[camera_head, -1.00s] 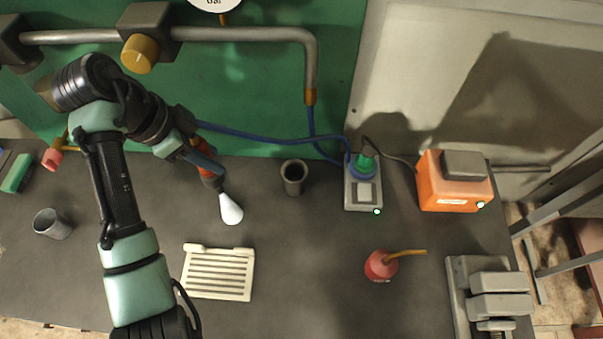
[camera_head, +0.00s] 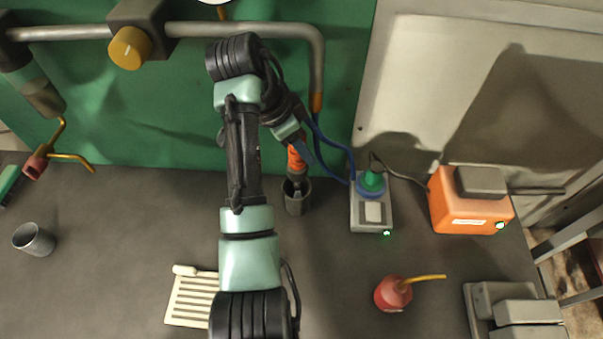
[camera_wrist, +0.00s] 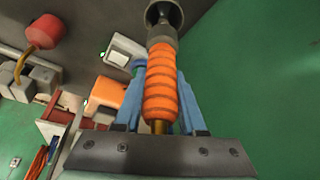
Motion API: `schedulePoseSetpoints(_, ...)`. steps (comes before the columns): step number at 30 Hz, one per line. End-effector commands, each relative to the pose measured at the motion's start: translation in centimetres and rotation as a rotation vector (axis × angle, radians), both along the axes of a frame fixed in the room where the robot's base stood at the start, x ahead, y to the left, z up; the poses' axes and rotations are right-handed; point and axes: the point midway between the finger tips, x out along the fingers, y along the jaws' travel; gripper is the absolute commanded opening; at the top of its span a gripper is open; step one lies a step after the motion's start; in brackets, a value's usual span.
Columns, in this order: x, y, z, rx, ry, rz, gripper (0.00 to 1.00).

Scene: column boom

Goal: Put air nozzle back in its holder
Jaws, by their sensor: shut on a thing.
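The air nozzle (camera_head: 296,160) has an orange ribbed grip, which also shows large in the wrist view (camera_wrist: 160,90). My gripper (camera_head: 299,146), with blue fingers, is shut on this grip and holds the nozzle upright, tip down. The holder (camera_head: 297,203) is a dark grey cup on the bench by the green wall, directly below the nozzle. The nozzle's tip shows at the cup's mouth and seems to be inside it; how deep is hidden. In the wrist view, the holder (camera_wrist: 164,13) lies partly beyond the nozzle's grey front end.
A blue hose (camera_head: 332,142) hangs right of the nozzle. A grey box with a green knob (camera_head: 372,205) stands close right, with an orange device (camera_head: 465,205) beyond. A red oil can (camera_head: 393,294) and a slotted cream tray (camera_head: 190,300) are nearer. A grey cup (camera_head: 34,239) stands left.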

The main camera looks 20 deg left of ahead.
Motion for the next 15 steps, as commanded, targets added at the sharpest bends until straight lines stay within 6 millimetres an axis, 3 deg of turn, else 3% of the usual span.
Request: schedulePoseSetpoints(15, -0.1, 0.1, -6.4, -0.001, -0.001, 0.000, 0.00)
